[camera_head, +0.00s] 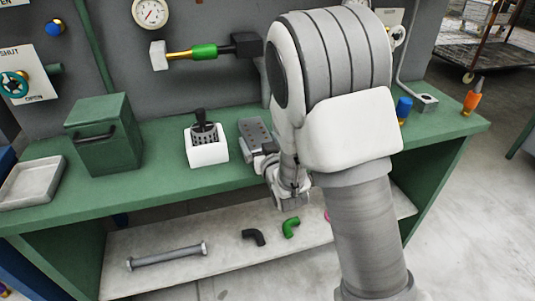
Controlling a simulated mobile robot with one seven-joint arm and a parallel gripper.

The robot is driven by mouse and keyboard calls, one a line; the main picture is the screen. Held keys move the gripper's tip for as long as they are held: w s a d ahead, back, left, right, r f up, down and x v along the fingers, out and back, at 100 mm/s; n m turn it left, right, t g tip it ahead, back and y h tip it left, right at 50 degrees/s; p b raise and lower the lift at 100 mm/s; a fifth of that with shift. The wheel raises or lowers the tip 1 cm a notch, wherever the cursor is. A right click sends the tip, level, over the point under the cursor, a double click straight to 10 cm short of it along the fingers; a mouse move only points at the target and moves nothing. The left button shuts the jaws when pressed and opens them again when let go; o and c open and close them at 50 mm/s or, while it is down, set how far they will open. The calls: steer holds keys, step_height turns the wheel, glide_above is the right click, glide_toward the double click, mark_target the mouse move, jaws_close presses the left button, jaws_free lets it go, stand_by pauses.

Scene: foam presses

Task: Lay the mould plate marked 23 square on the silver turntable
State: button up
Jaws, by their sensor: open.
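My gripper (287,194) is in front of the green bench's front edge, at the middle of the view, and points downward. It is open, small in the view and partly covered by my own arm. I see nothing held in it. A grey metal block with a dotted top (255,133) lies on the bench just behind and left of my gripper; I cannot tell what it is. I cannot make out a plate marked 23 or a silver turntable. My arm hides much of the bench's right half.

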steer(key=v, duration=0.8)
steer(key=shift+b, duration=0.4)
steer(key=shift+w+r+p, duration=0.15)
steer(key=shift+r+p, duration=0.05)
steer(key=shift+p, duration=1.5)
steer(key=shift+s+p, duration=0.3)
steer(key=shift+p, duration=0.75)
steer(key=s+p, duration=0.1)
steer(key=p, duration=0.3)
steer(key=shift+s+d+r, duration=0.1)
steer(key=shift+d, duration=0.15)
steer(key=shift+s+d+p, duration=0.1)
steer(key=shift+s+p, duration=0.35)
steer(key=shift+p, duration=0.4)
